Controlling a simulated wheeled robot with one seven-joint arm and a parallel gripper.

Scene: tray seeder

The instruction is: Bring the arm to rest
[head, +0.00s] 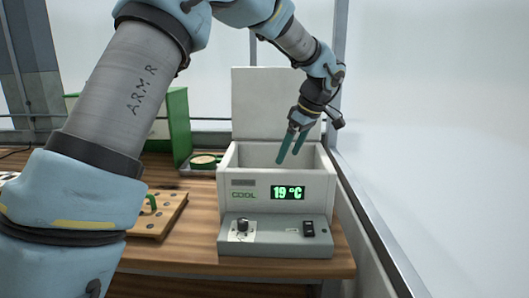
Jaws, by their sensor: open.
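My arm crosses the head view from the lower left, over the top, and down to the right of centre. My gripper (289,161) points down with its two green fingers apart and nothing seen between them. Its tips are at the mouth of a white cooling box (226,188), whose lid (262,106) stands upright behind it. The tips overlap the box's opening in this view; how deep they reach is hard to tell. The box's green display (288,192) reads 19 °C.
The box's grey front panel (275,248) has a knob (242,225) and a dark switch (308,228). To the left are a wooden board (170,213) with holes, a green case (178,125) and a green-rimmed round item (204,160) on a tray. A window frame (375,225) runs close along the right.

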